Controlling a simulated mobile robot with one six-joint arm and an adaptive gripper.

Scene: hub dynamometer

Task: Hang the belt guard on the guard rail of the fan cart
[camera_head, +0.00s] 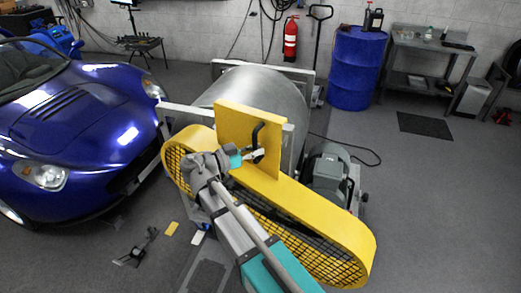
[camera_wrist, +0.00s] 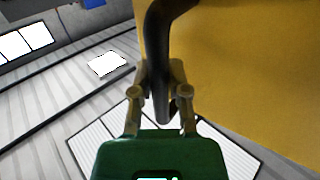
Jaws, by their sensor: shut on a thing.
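A flat yellow panel (camera_head: 238,120) with a black bar handle (camera_head: 258,138) stands upright in the middle of the head view. My gripper (camera_head: 254,156) is shut on this handle, with one finger on each side of it in the wrist view (camera_wrist: 161,100). The yellow panel fills the right of the wrist view (camera_wrist: 250,70). Below it is a long, rounded yellow guard with black mesh (camera_head: 345,228). I cannot tell whether panel and mesh guard are joined. My arm hides part of the mesh guard. I cannot clearly make out a guard rail or a fan cart.
A large grey drum (camera_head: 262,85) in a pale frame stands behind the panel, with a grey motor (camera_head: 328,170) at its right. A blue car (camera_head: 85,125) is close on the left. A blue barrel (camera_head: 354,70) and workbench (camera_head: 432,60) stand at the back. Floor at right is clear.

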